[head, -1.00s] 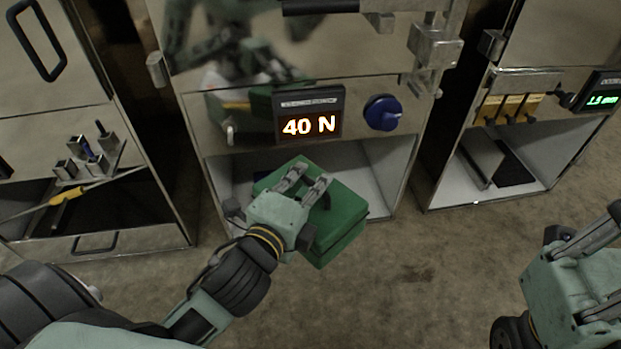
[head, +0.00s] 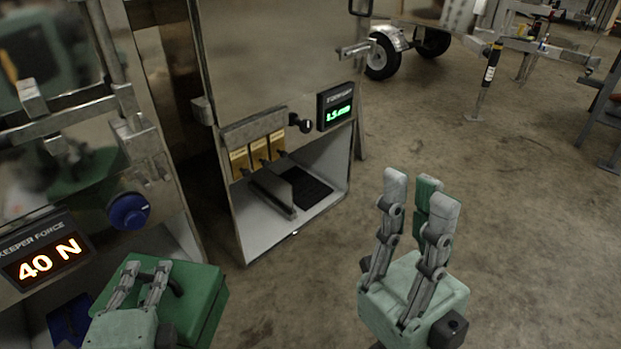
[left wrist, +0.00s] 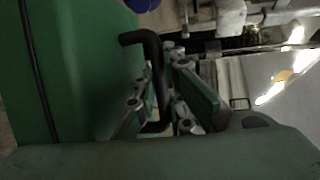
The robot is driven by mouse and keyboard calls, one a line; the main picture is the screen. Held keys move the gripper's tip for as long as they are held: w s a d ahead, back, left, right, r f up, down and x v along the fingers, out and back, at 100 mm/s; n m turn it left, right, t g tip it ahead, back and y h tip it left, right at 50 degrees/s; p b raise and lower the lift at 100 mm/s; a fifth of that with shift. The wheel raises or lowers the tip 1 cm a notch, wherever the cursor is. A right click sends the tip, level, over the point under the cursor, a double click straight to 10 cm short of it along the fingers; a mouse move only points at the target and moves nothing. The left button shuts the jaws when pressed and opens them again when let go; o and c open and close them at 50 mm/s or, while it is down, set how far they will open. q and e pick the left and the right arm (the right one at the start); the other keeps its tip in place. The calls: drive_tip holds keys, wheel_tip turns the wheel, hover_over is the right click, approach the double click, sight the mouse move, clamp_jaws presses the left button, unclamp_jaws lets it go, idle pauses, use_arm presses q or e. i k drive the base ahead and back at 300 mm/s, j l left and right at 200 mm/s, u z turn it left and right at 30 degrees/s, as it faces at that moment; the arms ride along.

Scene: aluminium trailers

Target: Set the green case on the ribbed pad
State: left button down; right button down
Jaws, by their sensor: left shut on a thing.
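The green case (head: 203,300) is at the lower left of the head view, in front of the cabinet with the "40 N" display. My left gripper (head: 146,280) is shut on its black handle, on top of the case. The case's green side (left wrist: 85,70) and the black handle (left wrist: 150,45) fill much of the left wrist view. A black pad (head: 305,188) lies on the floor of the right cabinet's open bay; I cannot make out ribs. A blue flat thing (head: 70,322) shows partly behind the case. My right gripper (head: 420,198) is open and empty, fingers upward.
The right cabinet's bay (head: 250,228) has an upright metal divider (head: 273,190) left of the black pad. Brass blocks (head: 258,152) and a green-lit display (head: 336,106) are above it. A blue knob (head: 129,211) sticks out at left.

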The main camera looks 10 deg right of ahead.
sight(300, 185)
drive_tip(key=i+l+u, duration=0.1)
drive_tip(key=l, duration=0.55)
drive_tip(key=i+l+u, duration=0.1)
drive_tip(key=i+l, duration=0.2)
drive_tip(key=l, duration=0.35)
drive_tip(key=i+l+u, duration=0.1)
drive_tip(key=l, duration=0.55)
drive_tip(key=i+l+u, duration=0.1)
drive_tip(key=i+l, duration=0.15)
drive_tip(key=l, duration=0.45)
drive_tip(key=i+l+u, duration=0.1)
drive_tip(key=l, duration=0.6)
drive_tip(key=i+l+u, duration=0.1)
drive_tip(key=l, duration=0.6)
drive_tip(key=i+l+u, duration=0.1)
drive_tip(key=l, duration=0.6)
